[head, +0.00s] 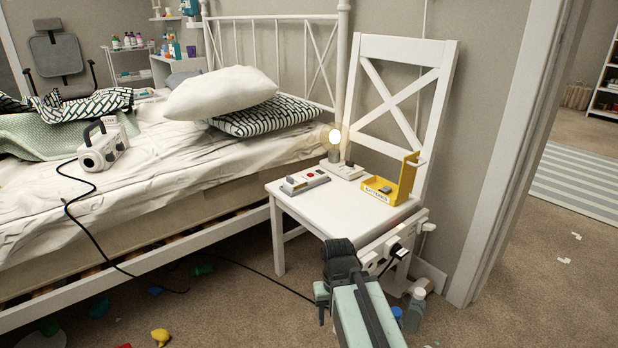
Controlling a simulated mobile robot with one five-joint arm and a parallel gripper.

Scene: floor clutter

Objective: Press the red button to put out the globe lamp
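The globe lamp (335,137) is lit and glows warm on a small white base at the back of a white chair's seat. A white and grey box (304,181) lies on the seat in front of it, to the left. A small red button (311,175) shows on its top. My gripper (340,255) is at the lower centre of the head view, in front of the chair, apart from the box and lamp. Its fingers are too small and dark to tell open from shut.
The white chair (340,215) also holds a yellow battery tray (385,192). A power strip (392,245) is beside the seat's right front. Bottles (415,308) stand near my arm. A black cord (250,268) crosses the floor. The bed (150,195) is left.

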